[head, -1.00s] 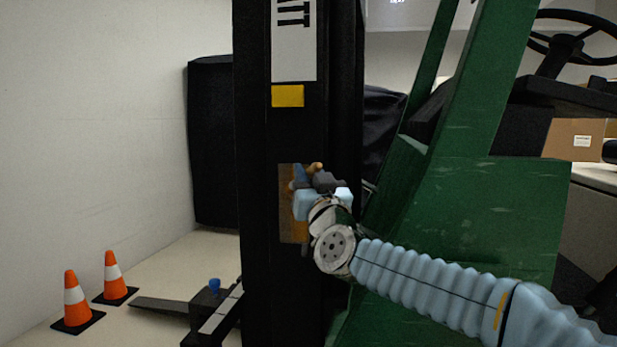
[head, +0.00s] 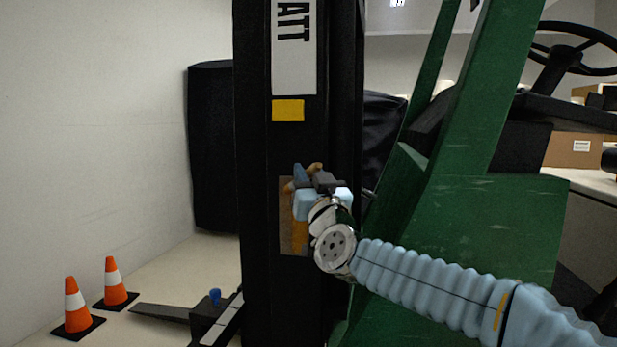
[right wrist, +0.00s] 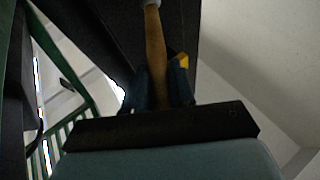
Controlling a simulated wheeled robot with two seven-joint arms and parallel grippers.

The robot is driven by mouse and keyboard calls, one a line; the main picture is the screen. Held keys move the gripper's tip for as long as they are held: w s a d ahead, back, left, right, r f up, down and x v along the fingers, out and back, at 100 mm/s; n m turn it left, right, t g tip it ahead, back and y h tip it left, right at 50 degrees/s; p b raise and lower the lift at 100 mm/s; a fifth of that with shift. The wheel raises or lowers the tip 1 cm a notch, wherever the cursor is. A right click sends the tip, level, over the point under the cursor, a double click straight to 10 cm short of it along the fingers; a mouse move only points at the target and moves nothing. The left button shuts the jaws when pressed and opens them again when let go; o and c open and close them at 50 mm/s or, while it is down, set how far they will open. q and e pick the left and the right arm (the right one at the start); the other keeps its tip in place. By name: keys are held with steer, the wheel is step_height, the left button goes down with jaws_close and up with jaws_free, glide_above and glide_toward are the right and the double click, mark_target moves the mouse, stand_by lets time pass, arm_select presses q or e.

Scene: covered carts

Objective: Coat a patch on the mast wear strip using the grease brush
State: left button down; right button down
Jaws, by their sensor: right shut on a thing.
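The mast wear strip is a narrow brown upright panel (head: 286,225) on the black forklift mast (head: 258,150). An orange-yellow area shows along its lower right. My right gripper (head: 307,178) is in front of the strip's upper end and hides part of it. It is shut on the grease brush, whose tan handle (right wrist: 156,55) stands between the dark blue fingers in the right wrist view. A pale part shows at the handle's far end, cut by the picture's top edge. I cannot tell whether the bristles touch the strip. My left gripper is out of view.
A yellow tag (head: 288,110) and a white lettered plate (head: 294,50) are higher on the mast. The green forklift frame (head: 440,230) stands right of it. Two orange cones (head: 76,305) and a fork are low left. A black-covered thing (head: 212,150) stands behind.

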steer(key=shift+r, duration=0.45)
steer(key=s+a, duration=0.2)
steer(key=s, duration=0.6)
steer(key=shift+s+a, duration=0.3)
steer(key=shift+a, duration=0.05)
steer(key=shift+f, duration=0.15)
stand_by(0.3)
